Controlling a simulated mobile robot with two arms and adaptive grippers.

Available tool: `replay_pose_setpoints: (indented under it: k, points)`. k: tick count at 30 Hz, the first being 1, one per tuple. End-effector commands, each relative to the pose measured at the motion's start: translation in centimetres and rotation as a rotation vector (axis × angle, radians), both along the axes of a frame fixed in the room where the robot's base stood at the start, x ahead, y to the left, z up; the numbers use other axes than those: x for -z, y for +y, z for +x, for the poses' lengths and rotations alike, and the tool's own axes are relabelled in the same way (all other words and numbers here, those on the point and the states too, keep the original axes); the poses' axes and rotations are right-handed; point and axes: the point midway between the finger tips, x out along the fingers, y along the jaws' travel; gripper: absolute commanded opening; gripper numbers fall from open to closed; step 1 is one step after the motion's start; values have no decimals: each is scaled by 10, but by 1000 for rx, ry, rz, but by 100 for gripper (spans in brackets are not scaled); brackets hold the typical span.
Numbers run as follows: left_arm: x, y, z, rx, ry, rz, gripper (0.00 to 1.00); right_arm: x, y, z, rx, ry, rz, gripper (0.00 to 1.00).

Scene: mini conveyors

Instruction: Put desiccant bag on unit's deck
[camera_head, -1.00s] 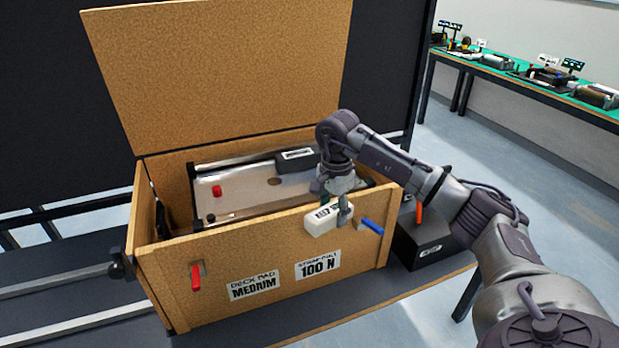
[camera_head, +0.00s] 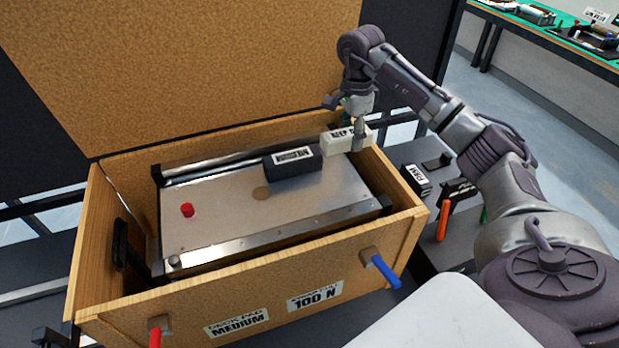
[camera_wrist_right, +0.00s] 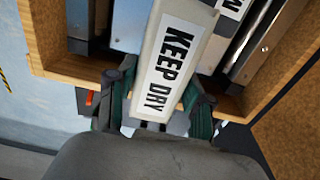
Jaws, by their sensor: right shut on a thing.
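The desiccant bag (camera_head: 338,144) is a white block with a "KEEP DRY" label. My right gripper (camera_head: 358,132) is shut on it and holds it over the right back part of the open wooden crate. The bag also shows in the right wrist view (camera_wrist_right: 172,62), between the fingers of the right gripper (camera_wrist_right: 158,100). The unit (camera_head: 225,215) lies in the crate, with a flat grey metal deck. A black labelled block (camera_head: 292,163) sits on the deck's back right, just left of the bag. The left gripper is not in view.
The wooden crate (camera_head: 270,288) has its lid (camera_head: 190,70) raised behind it. Red (camera_head: 155,335) and blue (camera_head: 385,271) handles stick out in front. The deck's middle is mostly clear.

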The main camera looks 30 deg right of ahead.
Motion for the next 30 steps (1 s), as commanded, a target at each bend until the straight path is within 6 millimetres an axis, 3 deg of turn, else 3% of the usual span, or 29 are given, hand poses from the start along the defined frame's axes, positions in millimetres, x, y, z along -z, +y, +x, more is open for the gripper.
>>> replay_pose_setpoints:
  k: [10,16,24,30]
  points:
    - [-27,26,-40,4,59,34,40,36,70,-3,-8,4,5,14]
    - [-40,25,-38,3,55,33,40,58,106,-4,-5,1,3,14]
    - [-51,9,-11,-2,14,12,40,80,117,-5,-1,5,2,14]
    - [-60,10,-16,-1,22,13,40,105,117,-5,-1,1,2,14]
